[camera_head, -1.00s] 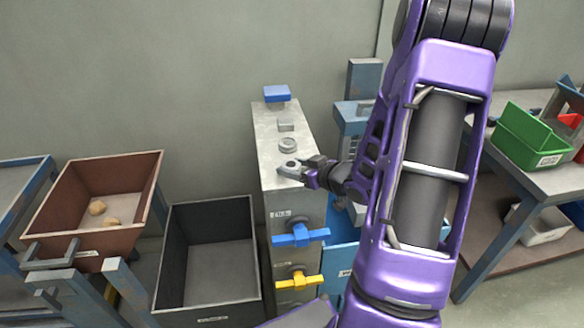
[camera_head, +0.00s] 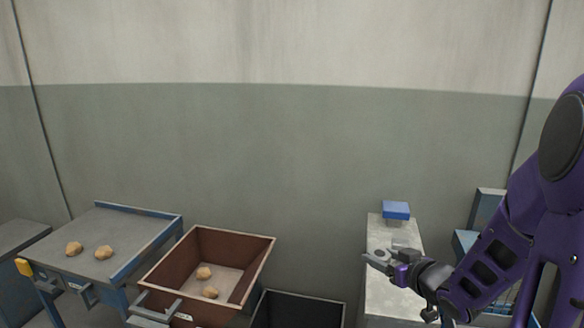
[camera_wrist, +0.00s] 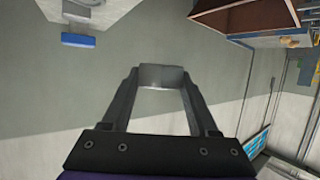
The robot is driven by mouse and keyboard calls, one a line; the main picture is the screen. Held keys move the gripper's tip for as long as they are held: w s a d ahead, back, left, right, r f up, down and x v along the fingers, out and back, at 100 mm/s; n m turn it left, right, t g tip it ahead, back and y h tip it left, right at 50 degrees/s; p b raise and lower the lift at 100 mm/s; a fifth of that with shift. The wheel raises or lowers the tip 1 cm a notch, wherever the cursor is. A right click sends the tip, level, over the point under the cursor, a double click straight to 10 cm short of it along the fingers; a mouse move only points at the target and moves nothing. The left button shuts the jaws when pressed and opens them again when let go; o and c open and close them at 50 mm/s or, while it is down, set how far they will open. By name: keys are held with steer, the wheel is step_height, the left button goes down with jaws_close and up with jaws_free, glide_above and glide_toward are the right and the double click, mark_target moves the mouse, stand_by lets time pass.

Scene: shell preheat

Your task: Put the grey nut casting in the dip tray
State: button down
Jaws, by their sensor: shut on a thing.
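My gripper (camera_wrist: 163,88) is shut on a small grey piece, the grey nut casting (camera_wrist: 163,75), held between the fingertips in the wrist view. Its full shape does not show there. In the head view my gripper (camera_head: 376,262) is above the pale grey cabinet top (camera_head: 385,300), and the held piece is too small to make out clearly. No container is marked clearly as the dip tray. A brown open bin (camera_head: 254,262) with two tan lumps and a dark open bin (camera_head: 327,297) stand left of the cabinet.
A blue block (camera_head: 396,210) sits at the cabinet's back end. Far left is a grey table (camera_head: 130,232) with a blue edge and two tan lumps (camera_head: 90,250). The wall stands behind everything. Space above the bins is clear.

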steer(key=a, duration=0.8)
step_height(320, 180, down, 11)
steer(key=w+m+h, duration=0.2)
steer(key=m+h, duration=0.1)
steer(key=shift+a+r+t+h, duration=0.15)
steer(key=shift+a+t+h, duration=0.15)
steer(key=shift+h, duration=0.1)
steer(key=shift+w, duration=0.1)
